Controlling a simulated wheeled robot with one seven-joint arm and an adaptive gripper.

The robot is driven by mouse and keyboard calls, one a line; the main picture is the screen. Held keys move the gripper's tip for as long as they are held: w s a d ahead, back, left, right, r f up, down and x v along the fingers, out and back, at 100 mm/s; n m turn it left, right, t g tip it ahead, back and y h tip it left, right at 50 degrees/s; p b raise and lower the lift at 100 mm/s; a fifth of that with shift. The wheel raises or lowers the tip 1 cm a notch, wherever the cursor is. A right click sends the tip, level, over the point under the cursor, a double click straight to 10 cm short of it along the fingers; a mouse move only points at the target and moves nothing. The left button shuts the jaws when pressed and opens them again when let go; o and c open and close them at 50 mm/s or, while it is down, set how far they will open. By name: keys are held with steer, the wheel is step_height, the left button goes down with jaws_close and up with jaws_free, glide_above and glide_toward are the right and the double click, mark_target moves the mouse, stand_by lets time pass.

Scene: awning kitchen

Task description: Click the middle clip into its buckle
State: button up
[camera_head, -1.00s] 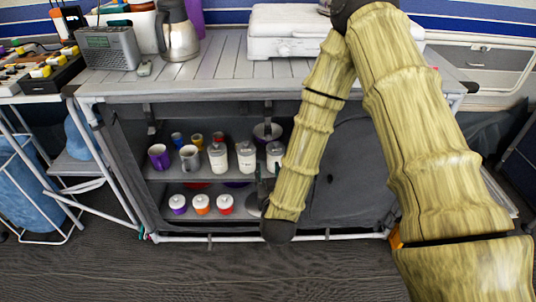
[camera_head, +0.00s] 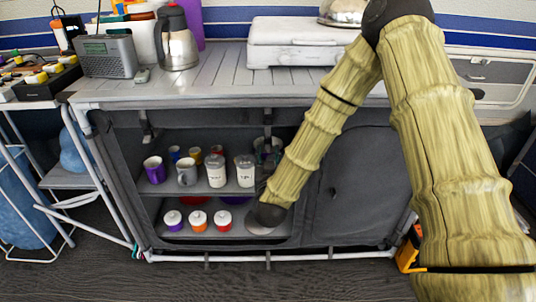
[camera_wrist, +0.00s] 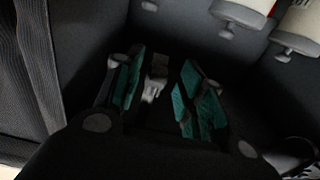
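A dark strap end (camera_head: 267,118) hangs from the top edge near the middle of the shelf opening. Small dark straps (camera_head: 268,262) sit on the white bottom rail; I cannot tell which is the buckle. In the wrist view my gripper (camera_wrist: 160,92) is open, its two teal-padded fingers apart. A small grey-white piece (camera_wrist: 155,77), perhaps the clip, shows between them; I cannot tell whether either finger touches it. In the head view my arm reaches into the right part of the opening and my fingers are mostly hidden behind the wrist.
White canisters (camera_head: 216,170) and mugs (camera_head: 186,173) stand on the upper shelf, lidded jars (camera_head: 197,222) on the lower. Canisters (camera_wrist: 300,28) also show close at the wrist view's upper right. Grey fabric (camera_head: 355,185) covers the cabinet's right side. The floor in front is clear.

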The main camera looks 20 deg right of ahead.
mark_target(268, 146)
steer(key=shift+x, duration=1.4)
jaws_close()
